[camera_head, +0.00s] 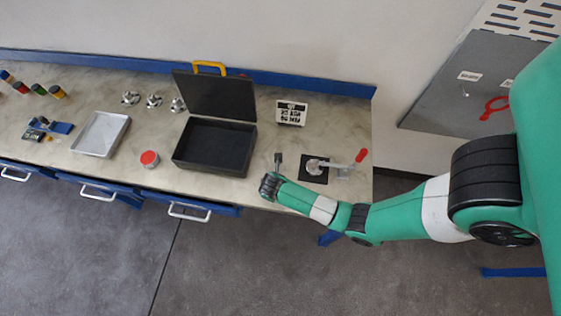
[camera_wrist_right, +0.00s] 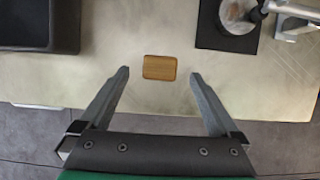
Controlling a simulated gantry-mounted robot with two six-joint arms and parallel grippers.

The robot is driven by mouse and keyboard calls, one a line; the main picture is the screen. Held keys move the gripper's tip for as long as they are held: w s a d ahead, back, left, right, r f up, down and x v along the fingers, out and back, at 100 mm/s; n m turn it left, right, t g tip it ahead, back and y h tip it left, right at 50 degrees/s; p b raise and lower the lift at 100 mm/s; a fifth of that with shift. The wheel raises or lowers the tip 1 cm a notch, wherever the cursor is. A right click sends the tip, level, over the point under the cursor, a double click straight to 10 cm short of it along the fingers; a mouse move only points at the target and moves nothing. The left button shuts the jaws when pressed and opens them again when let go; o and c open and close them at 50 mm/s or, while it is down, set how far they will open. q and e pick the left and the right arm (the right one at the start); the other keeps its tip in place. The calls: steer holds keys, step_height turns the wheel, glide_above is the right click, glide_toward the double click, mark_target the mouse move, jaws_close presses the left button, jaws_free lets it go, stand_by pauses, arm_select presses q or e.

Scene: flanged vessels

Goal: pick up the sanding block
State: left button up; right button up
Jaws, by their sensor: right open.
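The sanding block appears to be a small brown wooden block (camera_wrist_right: 160,67) lying flat on the worktop, seen in the right wrist view. My right gripper (camera_wrist_right: 159,74) is open and empty, with one finger on each side of the block in that view. The fingers do not touch it, and how far above it they are is hard to tell. In the head view my right gripper (camera_head: 277,166) is over the front of the bench, and I cannot make out the block there. My left gripper is not in view.
An open black case (camera_head: 215,146) stands left of my right gripper. A black mat (camera_head: 316,179) with a round metal part and a red-handled tool (camera_head: 361,156) lie to the right. A red-lidded jar (camera_head: 149,158) and a metal tray (camera_head: 101,134) are further left.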

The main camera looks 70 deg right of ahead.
steer(key=b+x, duration=0.1)
steer(key=x, duration=0.4)
steer(key=shift+f+b, duration=0.1)
steer(key=shift+b, duration=0.25)
steer(key=c, duration=1.5)
steer(key=shift+o, duration=0.2)
steer(key=shift+r+p, duration=0.3)
steer(key=shift+r, duration=0.3)
step_height(320, 180, up, 3)
steer(key=shift+s+a+p, duration=0.1)
steer(key=shift+s+p, duration=0.05)
steer(key=shift+p, duration=0.55)
steer(key=s+a+r+p, duration=0.1)
steer(key=s+a+r, duration=0.1)
steer(key=s+r, duration=0.2)
steer(key=s+a+r+p, duration=0.2)
steer(key=s+r, duration=0.3)
steer(key=s, duration=0.4)
steer(key=shift+a, duration=0.35)
